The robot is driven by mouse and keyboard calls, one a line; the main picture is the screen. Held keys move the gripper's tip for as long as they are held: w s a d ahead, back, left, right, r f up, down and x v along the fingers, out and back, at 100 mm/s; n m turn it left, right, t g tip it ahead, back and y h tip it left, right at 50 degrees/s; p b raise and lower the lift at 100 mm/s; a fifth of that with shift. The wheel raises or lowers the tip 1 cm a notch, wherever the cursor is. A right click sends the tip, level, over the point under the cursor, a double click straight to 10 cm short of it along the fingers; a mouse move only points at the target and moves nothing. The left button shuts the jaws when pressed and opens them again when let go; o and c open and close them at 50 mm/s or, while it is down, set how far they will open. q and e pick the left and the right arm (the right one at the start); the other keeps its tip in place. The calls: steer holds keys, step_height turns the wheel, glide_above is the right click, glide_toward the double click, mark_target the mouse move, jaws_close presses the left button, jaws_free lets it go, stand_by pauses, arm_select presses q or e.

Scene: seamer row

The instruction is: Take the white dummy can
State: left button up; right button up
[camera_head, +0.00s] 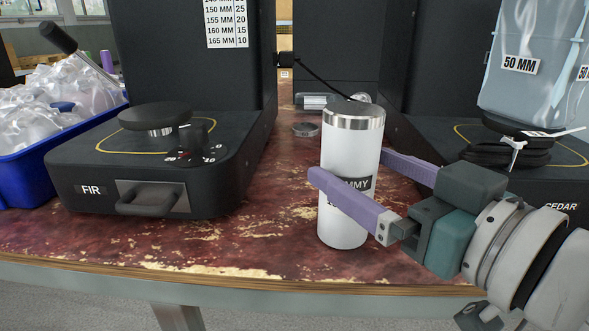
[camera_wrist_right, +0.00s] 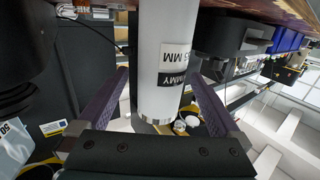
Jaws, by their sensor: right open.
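The white dummy can (camera_head: 342,215) stands upright on the worn red-brown bench (camera_head: 250,235), with a silver band at its top and a black-and-white label partly hidden by a finger. My right gripper (camera_head: 350,168) reaches in from the right with its purple fingers on either side of the can at mid-height. The near finger crosses in front of the can and the far one passes behind it. In the right wrist view the can (camera_wrist_right: 163,50) is between the open fingers, with gaps visible at both sides. My left gripper is not in view.
A blue bin (camera_head: 25,175) is at far left. A small metal disc (camera_head: 305,129) lies behind the can. The bench's front edge is close.

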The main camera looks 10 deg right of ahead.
steer(key=shift+b+x, duration=0.4)
steer(key=shift+x, duration=2.4)
steer(key=shift+a+f, duration=0.1)
steer(key=c, duration=1.5)
steer(key=shift+c, duration=0.2)
